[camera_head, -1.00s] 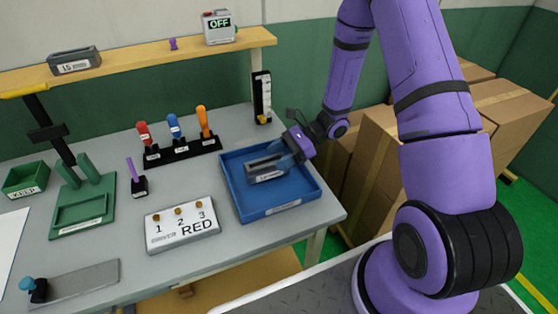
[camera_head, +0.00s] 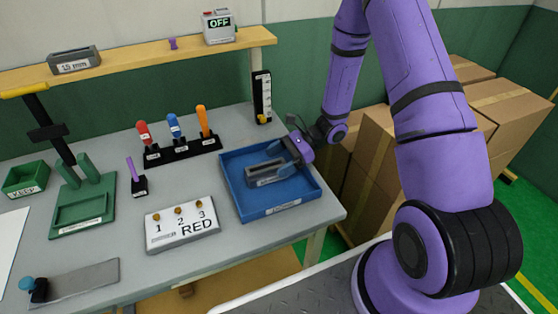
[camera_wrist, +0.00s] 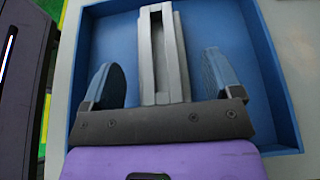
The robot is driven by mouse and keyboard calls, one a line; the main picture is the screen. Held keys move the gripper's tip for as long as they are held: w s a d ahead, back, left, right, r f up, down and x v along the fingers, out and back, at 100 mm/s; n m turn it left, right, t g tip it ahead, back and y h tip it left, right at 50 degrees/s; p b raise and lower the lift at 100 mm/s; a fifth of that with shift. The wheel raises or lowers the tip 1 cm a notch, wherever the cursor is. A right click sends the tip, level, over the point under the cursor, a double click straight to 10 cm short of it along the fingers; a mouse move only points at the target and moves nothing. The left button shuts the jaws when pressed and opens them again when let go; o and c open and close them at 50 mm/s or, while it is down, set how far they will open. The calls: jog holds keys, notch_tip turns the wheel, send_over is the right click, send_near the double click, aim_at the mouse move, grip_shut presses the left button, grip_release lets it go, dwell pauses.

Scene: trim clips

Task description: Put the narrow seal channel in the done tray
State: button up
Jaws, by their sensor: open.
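A grey seal channel (camera_head: 265,173) with a long slot lies in the blue tray (camera_head: 280,211) on the right side of the bench. A label shows on its near side in the head view, too small to read. My gripper (camera_head: 284,166) is at the tray's right part, by the right end of the channel. In the wrist view the two blue finger pads (camera_wrist: 160,80) stand wide apart, one on each side of the channel (camera_wrist: 162,60), with gaps between them and it. The tray's own label is too small to read.
A second grey channel marked 15 mm (camera_head: 75,61) sits on the shelf. A green KEEP bin (camera_head: 26,180) and a green fixture (camera_head: 82,205) stand left. A RED sign board (camera_head: 183,226) and coloured-handled tools (camera_head: 178,137) stand left of the tray. Cardboard boxes (camera_head: 375,150) are stacked right.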

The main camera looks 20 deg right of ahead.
jog(key=v, duration=1.1)
jog(key=s+a+r+n+g+h, duration=0.1)
jog(key=s+a+r+n+h, duration=0.25)
jog(key=r, duration=0.65)
jog(key=s+r+n+g+h, duration=0.1)
jog(key=s+r+n+h, duration=0.2)
jog(key=s+r+n, duration=0.5)
jog(key=s+r+n+t+h, duration=0.6)
jog(key=s+r, duration=0.5)
jog(key=r, duration=0.4)
jog(key=shift+s+r+t+h, duration=0.25)
jog(key=shift+t+h, duration=0.3)
jog(key=shift+t, duration=0.15)
jog(key=shift+d+n, duration=0.1)
jog(key=shift+n, duration=0.15)
